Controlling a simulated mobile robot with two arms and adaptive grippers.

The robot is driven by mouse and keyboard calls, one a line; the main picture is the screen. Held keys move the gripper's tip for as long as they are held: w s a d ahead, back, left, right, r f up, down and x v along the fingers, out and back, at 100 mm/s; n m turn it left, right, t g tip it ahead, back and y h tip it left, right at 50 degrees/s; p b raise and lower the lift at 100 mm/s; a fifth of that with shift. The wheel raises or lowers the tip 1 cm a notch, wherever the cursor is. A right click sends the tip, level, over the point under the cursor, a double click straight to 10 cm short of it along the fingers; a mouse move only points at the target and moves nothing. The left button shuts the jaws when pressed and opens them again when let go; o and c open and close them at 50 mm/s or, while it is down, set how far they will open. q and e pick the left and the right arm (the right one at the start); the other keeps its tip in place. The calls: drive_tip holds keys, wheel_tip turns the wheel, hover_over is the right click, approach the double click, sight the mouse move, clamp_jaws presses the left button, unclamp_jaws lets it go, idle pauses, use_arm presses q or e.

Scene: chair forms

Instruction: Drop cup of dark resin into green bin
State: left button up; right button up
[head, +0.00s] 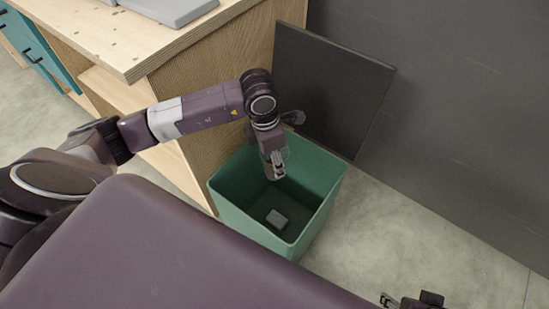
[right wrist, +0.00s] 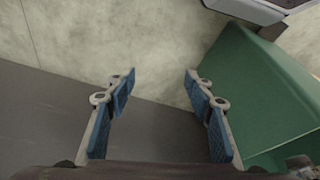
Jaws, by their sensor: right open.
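The green bin (head: 226,207) stands on the floor beside the wooden bench, and part of it shows at the right of the right wrist view (right wrist: 250,85). A small grey object (head: 277,219) lies on its bottom; I cannot tell whether it is the cup. No cup of dark resin can be made out elsewhere. My left gripper (head: 275,168) points down into the bin's opening, above and behind the grey object; its jaws are too small to judge. My right gripper (head: 411,300) is at the bottom edge of the head view. In the right wrist view (right wrist: 160,95) its blue-padded fingers are apart and empty.
The wooden bench (head: 150,40) with a grey slab (head: 172,8) on top is left of the bin. A dark panel (head: 330,85) leans against the dark wall (head: 450,120) behind it. Bare concrete floor (head: 400,220) lies to the bin's right.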

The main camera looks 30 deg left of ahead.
use_arm(q)
drive_tip(key=shift+f+b, duration=0.45)
drive_tip(key=shift+f, duration=0.35)
drive_tip(key=shift+f+b, duration=0.3)
drive_tip(key=shift+f, duration=0.2)
use_arm(e)
drive_tip(key=shift+s, duration=0.2)
drive_tip(key=shift+r, duration=0.1)
use_arm(q)
drive_tip(key=o, duration=1)
drive_tip(key=shift+c, duration=0.2)
wheel_tip(320, 180, up, 8)
drive_tip(key=shift+s+a+f, duration=0.25)
drive_tip(key=shift+s+a, duration=0.05)
drive_tip(key=shift+s, duration=0.05)
drive_tip(key=shift+s+f, duration=0.1)
use_arm(e)
drive_tip(key=shift+s, duration=0.15)
